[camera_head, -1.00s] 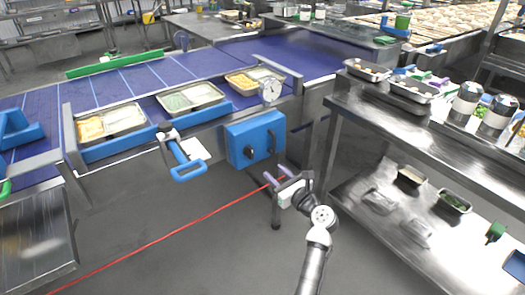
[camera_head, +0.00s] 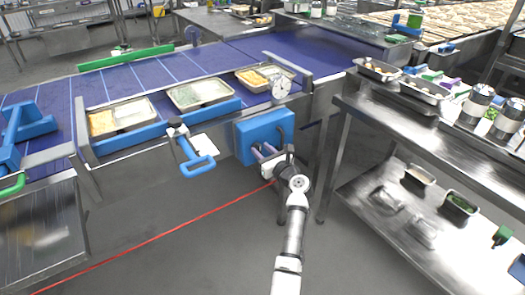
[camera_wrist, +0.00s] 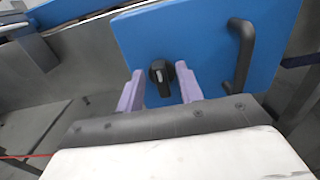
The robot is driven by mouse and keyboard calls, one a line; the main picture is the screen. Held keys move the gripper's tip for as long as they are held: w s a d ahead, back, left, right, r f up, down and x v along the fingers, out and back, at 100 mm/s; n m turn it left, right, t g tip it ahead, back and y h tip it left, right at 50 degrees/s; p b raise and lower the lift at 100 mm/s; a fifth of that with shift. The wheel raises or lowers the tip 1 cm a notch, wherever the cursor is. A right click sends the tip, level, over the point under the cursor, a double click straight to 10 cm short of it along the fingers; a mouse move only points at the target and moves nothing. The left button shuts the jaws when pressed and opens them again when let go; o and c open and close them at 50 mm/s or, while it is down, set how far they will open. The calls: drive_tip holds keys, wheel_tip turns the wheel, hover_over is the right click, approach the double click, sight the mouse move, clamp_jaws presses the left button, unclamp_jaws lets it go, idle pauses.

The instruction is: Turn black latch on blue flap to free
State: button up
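The blue flap (camera_head: 250,129) is a box-like panel on the front side of the conveyor, and it fills the upper part of the wrist view (camera_wrist: 200,40). The black latch (camera_wrist: 160,75) is a round knob with a pale mark, on the lower left of the flap. My gripper (camera_wrist: 160,92) is open, with its two purple fingers apart on either side of the latch. I cannot tell whether the fingers touch it. In the head view my gripper (camera_head: 262,152) is in front of the flap and covers the latch.
A black handle (camera_wrist: 241,55) stands out from the flap to the right of the latch. A steel shelf (camera_head: 385,135) stands close on the right. A red line (camera_head: 160,236) crosses the open floor.

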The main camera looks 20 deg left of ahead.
clamp_jaws()
idle(0.3)
drive_tip(key=n+b, duration=0.1)
drive_tip(key=n, duration=0.2)
drive_tip(key=n+b, duration=0.1)
drive_tip(key=shift+s+a+f+n+b, duration=0.15)
drive_tip(key=shift+a+f+n+b, duration=0.05)
drive_tip(key=shift+f+n+b, duration=0.1)
drive_tip(key=shift+s+a+f+n+b, duration=0.1)
drive_tip(key=shift+f+n+b, duration=0.05)
drive_tip(key=shift+n+b, duration=1.85)
drive_tip(key=shift+s+a+f+n+b, duration=0.15)
drive_tip(key=shift+n+b, duration=1.25)
drive_tip(key=shift+n, duration=1.05)
drive_tip(key=shift+s+f+n+b, duration=0.1)
drive_tip(key=shift+f+n+b, duration=0.05)
drive_tip(key=shift+n+b, duration=1.85)
drive_tip(key=shift+n, duration=0.35)
